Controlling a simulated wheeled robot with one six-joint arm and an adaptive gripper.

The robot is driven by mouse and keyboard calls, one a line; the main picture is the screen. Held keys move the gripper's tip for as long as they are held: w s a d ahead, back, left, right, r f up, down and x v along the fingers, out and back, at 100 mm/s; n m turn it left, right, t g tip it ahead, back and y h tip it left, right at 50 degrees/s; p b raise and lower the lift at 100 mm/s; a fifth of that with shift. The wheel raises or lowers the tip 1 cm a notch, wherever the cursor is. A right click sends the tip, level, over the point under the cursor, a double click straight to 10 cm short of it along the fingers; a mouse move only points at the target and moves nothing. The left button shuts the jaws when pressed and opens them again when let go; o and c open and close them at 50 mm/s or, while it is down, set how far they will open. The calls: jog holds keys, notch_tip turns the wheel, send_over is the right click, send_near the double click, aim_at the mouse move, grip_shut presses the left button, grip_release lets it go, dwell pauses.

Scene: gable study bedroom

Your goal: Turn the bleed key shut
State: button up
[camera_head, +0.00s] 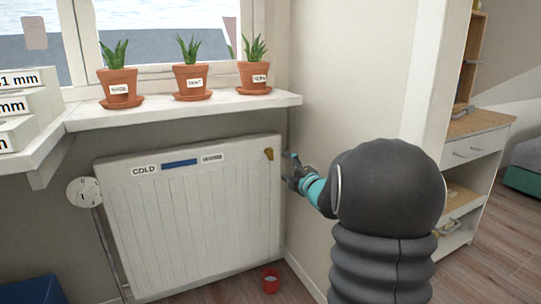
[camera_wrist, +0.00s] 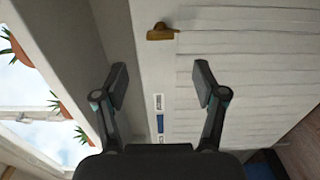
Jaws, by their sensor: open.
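The bleed key (camera_head: 269,154) is a small brass-coloured piece at the upper right corner of the white radiator (camera_head: 190,220). In the wrist view the bleed key (camera_wrist: 162,32) shows at the top, beyond my fingertips, with its flat handle lying sideways in the picture. My gripper (camera_head: 290,172) is just right of the radiator's upper right corner, close to the key but apart from it. In the wrist view my gripper (camera_wrist: 161,84) has its two fingers spread wide, with nothing between them. The radiator carries a "COLD" label and a blue strip.
A white window sill (camera_head: 190,112) with three potted plants overhangs the radiator. A round dial valve (camera_head: 84,192) is at the radiator's left. A red cup (camera_head: 270,279) stands on the floor below the key. The wall (camera_head: 335,110) is close on the right.

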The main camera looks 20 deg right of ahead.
aim_at(271, 160)
jog(key=w, duration=1.2)
jog(key=shift+a, duration=0.2)
jog(key=shift+s, duration=0.1)
jog(key=c, duration=1.1)
jog(key=shift+d, duration=0.15)
jog(key=shift+c, duration=0.3)
